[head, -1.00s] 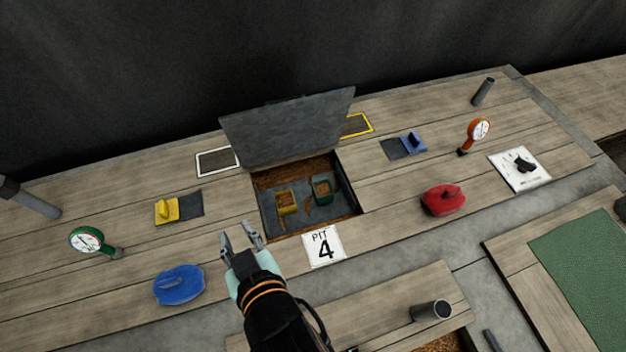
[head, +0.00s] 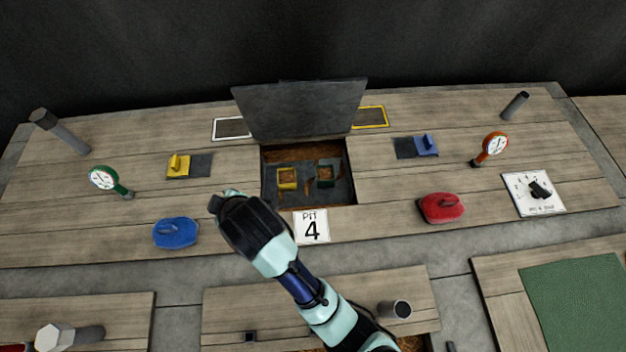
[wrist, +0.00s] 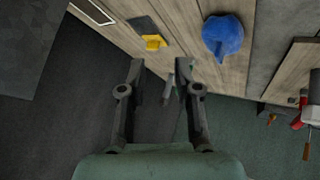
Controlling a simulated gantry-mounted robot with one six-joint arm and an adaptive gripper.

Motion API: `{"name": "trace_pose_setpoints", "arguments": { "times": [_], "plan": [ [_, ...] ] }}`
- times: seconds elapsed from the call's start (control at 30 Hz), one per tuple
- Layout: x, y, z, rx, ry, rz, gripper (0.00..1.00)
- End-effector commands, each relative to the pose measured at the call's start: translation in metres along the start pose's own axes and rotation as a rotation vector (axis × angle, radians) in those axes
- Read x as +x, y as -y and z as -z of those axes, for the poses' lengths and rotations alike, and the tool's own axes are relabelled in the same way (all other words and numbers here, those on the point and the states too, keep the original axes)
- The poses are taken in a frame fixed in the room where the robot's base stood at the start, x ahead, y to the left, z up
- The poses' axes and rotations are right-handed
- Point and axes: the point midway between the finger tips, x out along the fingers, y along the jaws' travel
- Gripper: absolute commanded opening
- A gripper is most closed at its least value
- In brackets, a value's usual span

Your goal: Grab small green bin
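The small green bin (head: 325,173) sits inside the open pit at the right, with brown grain in it. A yellow bin (head: 287,179) stands to its left in the same pit. My gripper (head: 217,203) is above the deck, left of the pit and apart from both bins; its fingers are mostly hidden in the head view. In the wrist view my gripper (wrist: 160,75) has its two fingers spread with nothing between them. The green bin does not show in the wrist view.
The raised grey lid (head: 300,110) stands behind the pit. A "PIT 4" card (head: 311,227) lies at its front edge. A blue lidded object (head: 176,233) is left of my gripper, a red one (head: 441,208) to the right. A green gauge (head: 104,179) stands at the left.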

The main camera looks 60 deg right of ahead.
Motion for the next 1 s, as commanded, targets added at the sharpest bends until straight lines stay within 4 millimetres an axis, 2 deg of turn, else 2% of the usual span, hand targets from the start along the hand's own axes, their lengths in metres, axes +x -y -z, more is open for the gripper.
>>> {"name": "trace_pose_setpoints", "arguments": {
  "times": [0.03,0.17,0.27,0.3,0.4,0.5,0.6,0.73,1.0],
  "plan": [
    [0.021,-0.016,-0.018,-0.025,0.057,0.001,0.32],
    [0.062,-0.061,-0.066,-0.118,0.212,0.037,0.32],
    [0.089,-0.1,-0.118,-0.193,0.342,0.107,0.32],
    [0.097,-0.117,-0.142,-0.222,0.393,0.147,0.32],
    [0.109,-0.153,-0.205,-0.289,0.498,0.274,0.32],
    [0.107,-0.174,-0.251,-0.335,0.55,0.39,0.32],
    [0.104,-0.182,-0.271,-0.359,0.564,0.449,0.32],
    [0.103,-0.183,-0.275,-0.367,0.566,0.465,0.32],
    [0.123,-0.174,-0.29,-0.367,0.566,0.463,0.32]
  ]
}}
